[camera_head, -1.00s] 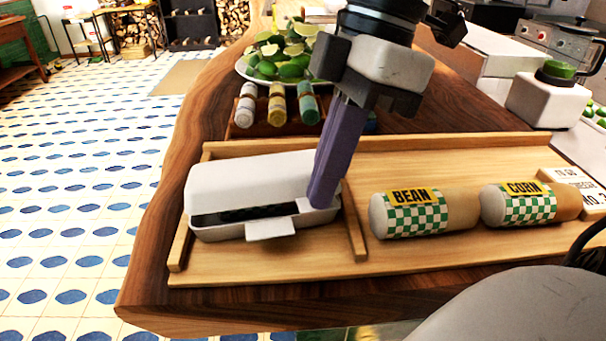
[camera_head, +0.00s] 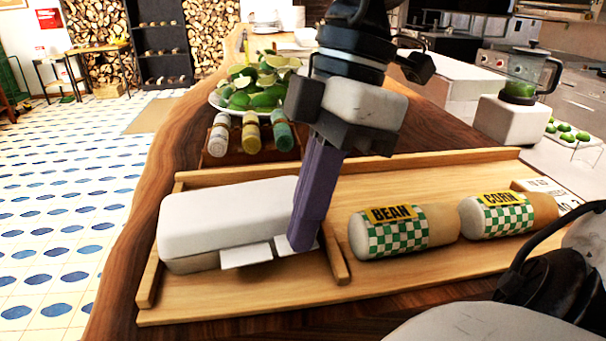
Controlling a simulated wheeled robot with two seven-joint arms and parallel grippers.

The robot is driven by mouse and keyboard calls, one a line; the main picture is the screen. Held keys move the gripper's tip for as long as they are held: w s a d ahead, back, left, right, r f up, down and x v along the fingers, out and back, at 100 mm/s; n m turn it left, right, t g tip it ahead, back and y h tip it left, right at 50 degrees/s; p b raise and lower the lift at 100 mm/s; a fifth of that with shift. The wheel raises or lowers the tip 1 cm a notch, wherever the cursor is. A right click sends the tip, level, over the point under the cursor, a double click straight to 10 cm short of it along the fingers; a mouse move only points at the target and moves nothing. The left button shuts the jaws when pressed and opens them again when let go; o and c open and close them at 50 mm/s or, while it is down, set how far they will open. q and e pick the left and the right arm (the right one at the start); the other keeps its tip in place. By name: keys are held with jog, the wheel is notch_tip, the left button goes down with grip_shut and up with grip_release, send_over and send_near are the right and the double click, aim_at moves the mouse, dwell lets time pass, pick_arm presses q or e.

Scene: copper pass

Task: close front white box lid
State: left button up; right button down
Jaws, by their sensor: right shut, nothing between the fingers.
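The white box (camera_head: 215,221) lies in the left section of the wooden tray (camera_head: 210,300). Its lid is down, with no dark gap showing along the front edge. Two white flaps (camera_head: 246,255) stick out at its front. My right gripper (camera_head: 303,245) is shut and empty, its purple fingers pointing down at the box's front right corner. The fingertips are at or very near the right flap and hide part of the box's right end; I cannot tell if they touch. My left gripper is not in view.
Two wraps labelled BEAN (camera_head: 400,231) and CORN (camera_head: 508,214) lie right of the tray divider (camera_head: 335,255). Behind the tray are several capped tubes (camera_head: 251,132) and a plate of limes (camera_head: 262,85). A white blender base (camera_head: 513,122) stands back right.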

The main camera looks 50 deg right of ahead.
jog(key=shift+r+p, duration=0.35)
jog(key=shift+r, duration=0.3)
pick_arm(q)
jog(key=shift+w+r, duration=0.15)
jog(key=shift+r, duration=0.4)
